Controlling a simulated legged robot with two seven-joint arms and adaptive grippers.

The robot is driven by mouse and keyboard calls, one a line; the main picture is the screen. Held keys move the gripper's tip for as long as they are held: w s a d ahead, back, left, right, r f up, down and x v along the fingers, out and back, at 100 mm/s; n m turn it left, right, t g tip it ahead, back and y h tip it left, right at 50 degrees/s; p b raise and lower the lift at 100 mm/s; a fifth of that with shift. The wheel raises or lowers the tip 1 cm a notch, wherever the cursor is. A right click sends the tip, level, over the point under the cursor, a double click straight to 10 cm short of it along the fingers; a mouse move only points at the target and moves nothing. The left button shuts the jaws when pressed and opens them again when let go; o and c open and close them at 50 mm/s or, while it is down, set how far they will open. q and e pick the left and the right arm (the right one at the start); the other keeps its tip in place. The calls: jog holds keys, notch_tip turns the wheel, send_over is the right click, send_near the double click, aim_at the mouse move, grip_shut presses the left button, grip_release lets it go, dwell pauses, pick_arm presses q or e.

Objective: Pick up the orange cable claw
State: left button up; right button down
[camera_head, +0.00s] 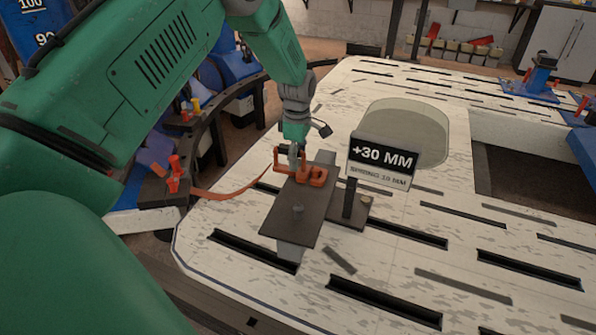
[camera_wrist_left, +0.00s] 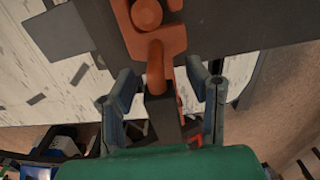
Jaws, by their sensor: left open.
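The orange cable claw (camera_head: 312,174) stands on a dark plate (camera_head: 285,225) on the pale bench. In the left wrist view the orange claw (camera_wrist_left: 155,62) is at the top middle, with a rounded part reaching down between my fingers. My left gripper (camera_head: 294,152) is just above and behind the claw in the head view. Its fingers (camera_wrist_left: 168,85) are apart on either side of the claw's lower part, with gaps visible. Whether a finger touches it I cannot tell. My right gripper is not in view.
A "+30 MM" sign (camera_head: 383,158) stands right of the plate, beside a small black post (camera_head: 349,197). An orange strap (camera_head: 235,190) runs left of the claw. Slots cross the bench top (camera_head: 400,245). A rectangular opening (camera_head: 525,170) is at the right.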

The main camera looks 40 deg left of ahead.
pick_arm(q)
jog(key=shift+d+r, duration=0.2)
jog(key=c, duration=0.7)
jog(key=shift+a, duration=0.1)
grip_shut()
jog(key=shift+a+f, duration=0.1)
jog(key=shift+a, duration=0.1)
notch_tip(320, 180, up, 10)
jog(key=p, duration=0.3)
jog(key=shift+d, duration=0.15)
